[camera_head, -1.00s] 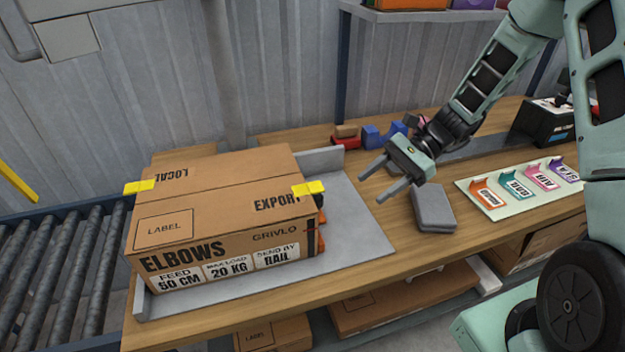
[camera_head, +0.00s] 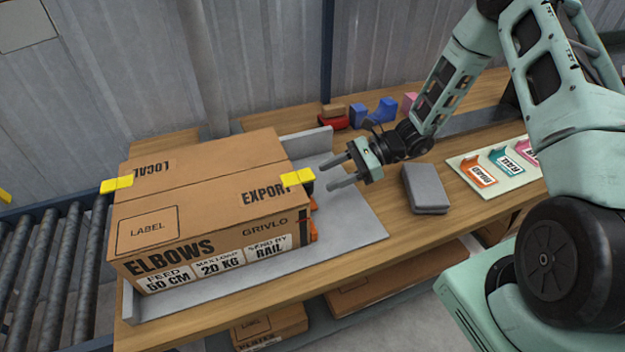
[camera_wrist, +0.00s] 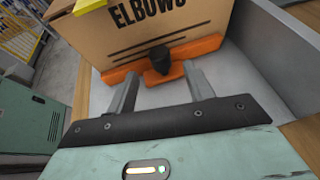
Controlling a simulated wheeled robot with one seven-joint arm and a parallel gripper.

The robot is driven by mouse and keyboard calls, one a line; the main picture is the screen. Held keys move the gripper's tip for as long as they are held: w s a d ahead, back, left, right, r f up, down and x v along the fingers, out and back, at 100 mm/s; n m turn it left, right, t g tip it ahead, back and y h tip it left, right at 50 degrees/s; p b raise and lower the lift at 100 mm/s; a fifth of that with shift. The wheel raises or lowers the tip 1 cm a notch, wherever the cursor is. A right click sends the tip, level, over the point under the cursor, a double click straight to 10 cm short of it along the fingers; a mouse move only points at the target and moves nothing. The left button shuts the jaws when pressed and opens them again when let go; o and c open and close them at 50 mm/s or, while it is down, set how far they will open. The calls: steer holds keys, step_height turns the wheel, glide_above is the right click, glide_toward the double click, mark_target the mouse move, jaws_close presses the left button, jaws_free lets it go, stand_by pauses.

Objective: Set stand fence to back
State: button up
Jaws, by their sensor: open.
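An orange fence (camera_wrist: 200,50) stands against the lower side of the cardboard box in the wrist view. An orange foot with a black knob (camera_wrist: 160,58) sticks out from it over the grey plate. In the head view only small orange parts of the fence (camera_head: 313,231) show at the box's right side; the box hides the rest. My gripper (camera_head: 338,172) is open and empty, right of the box and above the grey plate. In the wrist view its fingers (camera_wrist: 163,90) point toward the knob, one to each side of it, and stand apart from it.
The cardboard box (camera_head: 200,205) marked ELBOWS sits on the grey plate (camera_head: 355,222), which has a raised back edge (camera_head: 305,143). A grey block (camera_head: 425,188), coloured blocks (camera_head: 385,110) and a label board (camera_head: 480,180) lie to the right. Rollers (camera_head: 50,260) run at left.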

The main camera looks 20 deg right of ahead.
mark_target(312, 183)
steer(key=x, duration=0.5)
steer(key=shift+a+f+p, duration=0.1)
steer(key=shift+a+p, duration=0.25)
steer(key=shift+p, duration=0.05)
jaws_close()
steer(key=d, duration=1.2)
steer(key=shift+w+d+b, duration=0.1)
steer(key=shift+b, duration=0.25)
jaws_free()
steer(key=shift+d, duration=0.15)
steer(key=b+v, duration=0.3)
steer(key=v, duration=1.4)
